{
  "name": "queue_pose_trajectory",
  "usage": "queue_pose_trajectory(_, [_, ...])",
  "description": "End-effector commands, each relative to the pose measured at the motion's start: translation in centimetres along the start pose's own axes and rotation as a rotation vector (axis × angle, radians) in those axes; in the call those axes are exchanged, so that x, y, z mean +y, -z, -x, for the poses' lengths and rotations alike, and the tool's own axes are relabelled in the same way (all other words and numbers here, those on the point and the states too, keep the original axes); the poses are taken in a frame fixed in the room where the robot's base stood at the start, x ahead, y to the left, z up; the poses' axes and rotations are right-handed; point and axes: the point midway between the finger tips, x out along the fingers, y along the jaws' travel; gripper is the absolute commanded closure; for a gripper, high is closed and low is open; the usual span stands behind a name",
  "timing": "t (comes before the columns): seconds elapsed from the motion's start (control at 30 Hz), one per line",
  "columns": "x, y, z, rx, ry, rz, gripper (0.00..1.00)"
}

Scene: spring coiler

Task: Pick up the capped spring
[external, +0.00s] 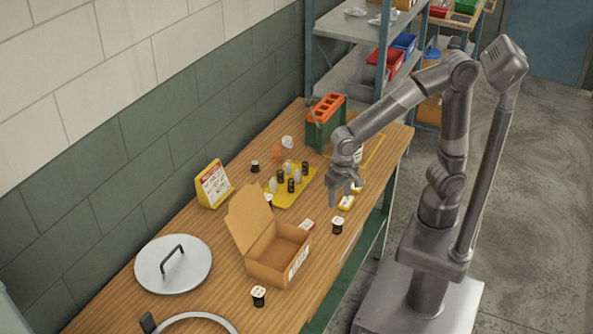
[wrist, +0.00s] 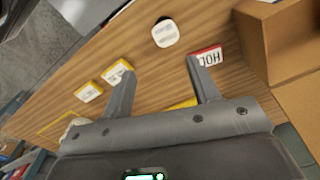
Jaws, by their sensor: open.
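Several small dark pieces with white tops stand on the wooden bench; they look like capped springs, but I cannot tell which one is named. One white-topped piece (external: 337,224) stands near the front edge, right of the cardboard box. In the wrist view a white-topped piece (wrist: 164,33), likely the same one, lies beyond my fingertips, apart from them. Another (external: 258,296) stands in front of the box, and a third (external: 255,166) toward the wall. My gripper (external: 346,198) is open and empty above the bench; its fingers also show in the wrist view (wrist: 160,68).
An open cardboard box (external: 277,252) stands left of my gripper. A red-edged tag (wrist: 206,56) and yellow-edged labels (wrist: 89,91) lie nearby. A yellow tray (external: 281,200) holds several small cylinders. A sign (external: 213,185), a metal lid (external: 173,264) and a green-orange rack (external: 326,122) stand around.

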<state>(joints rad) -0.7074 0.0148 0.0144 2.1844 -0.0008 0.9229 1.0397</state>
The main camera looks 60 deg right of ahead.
Motion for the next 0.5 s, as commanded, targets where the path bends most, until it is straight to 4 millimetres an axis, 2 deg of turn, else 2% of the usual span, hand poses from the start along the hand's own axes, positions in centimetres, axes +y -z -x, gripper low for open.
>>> queue_pose_trajectory(0.13, [-1.1,-0.8,-1.1,-0.010,-0.017,-0.013,0.44])
queue_pose_trajectory(0.5, [-1.1,-0.9,-6.1,-0.012,-0.019,-0.016,0.44])
